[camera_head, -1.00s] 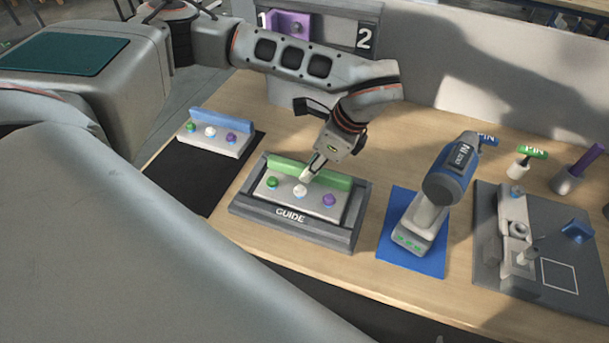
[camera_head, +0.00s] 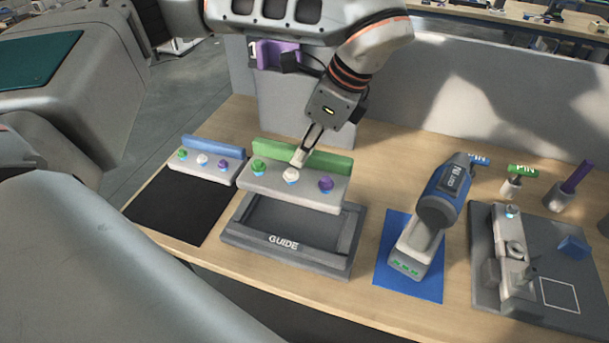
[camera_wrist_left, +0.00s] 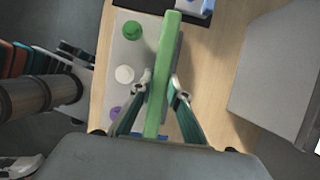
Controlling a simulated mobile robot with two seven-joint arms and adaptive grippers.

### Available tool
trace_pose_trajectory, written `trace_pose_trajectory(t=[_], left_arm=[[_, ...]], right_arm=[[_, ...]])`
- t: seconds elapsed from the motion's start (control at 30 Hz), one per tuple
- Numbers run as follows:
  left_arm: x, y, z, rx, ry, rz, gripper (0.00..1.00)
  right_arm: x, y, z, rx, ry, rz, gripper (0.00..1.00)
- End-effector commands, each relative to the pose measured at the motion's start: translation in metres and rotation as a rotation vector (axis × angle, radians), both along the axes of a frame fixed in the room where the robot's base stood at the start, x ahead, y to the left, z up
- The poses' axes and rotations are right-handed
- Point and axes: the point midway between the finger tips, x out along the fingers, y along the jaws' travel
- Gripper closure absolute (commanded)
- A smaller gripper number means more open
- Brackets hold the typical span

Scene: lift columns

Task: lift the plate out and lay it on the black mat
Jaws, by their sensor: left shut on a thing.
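The plate (camera_head: 290,186) is light grey with a green upright rib and green, white and purple knobs on it. My left gripper (camera_head: 303,157) is shut on its green rib and holds it above the dark grey tray marked GUIDE (camera_head: 245,240). In the left wrist view the green rib (camera_wrist_left: 169,60) runs between both fingers (camera_wrist_left: 160,95). The tray's recess shows empty below the plate. The black mat (camera_head: 180,207) lies left of the tray. A similar plate with a blue rib (camera_head: 208,162) stands at the mat's far edge. My right gripper is out of view.
A blue-and-grey power tool (camera_head: 440,200) stands on a blue mat (camera_head: 420,283) right of the tray. Further right are a grey fixture board (camera_head: 560,290) and several pin tools. A grey panel (camera_head: 480,110) stands behind. The black mat's near part is bare.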

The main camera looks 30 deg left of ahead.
Motion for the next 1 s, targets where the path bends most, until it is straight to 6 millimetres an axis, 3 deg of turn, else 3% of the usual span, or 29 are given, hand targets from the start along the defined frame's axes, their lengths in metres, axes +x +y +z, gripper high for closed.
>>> trace_pose_trajectory(t=[0.03, 0.2, 0.4, 1.0], left_arm=[[0.002, 0.000, 0.015, 0.000, -0.009, 0.002, 1.00], [0.001, 0.000, 0.047, 0.000, -0.005, 0.001, 1.00], [0.000, 0.000, 0.068, 0.001, -0.002, 0.000, 1.00], [0.000, 0.000, 0.081, -0.001, -0.002, 0.001, 1.00]], right_arm=[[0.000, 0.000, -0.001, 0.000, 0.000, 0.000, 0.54], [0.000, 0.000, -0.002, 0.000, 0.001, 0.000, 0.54], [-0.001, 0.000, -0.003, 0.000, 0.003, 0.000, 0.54], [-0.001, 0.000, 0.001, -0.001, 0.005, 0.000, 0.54]])
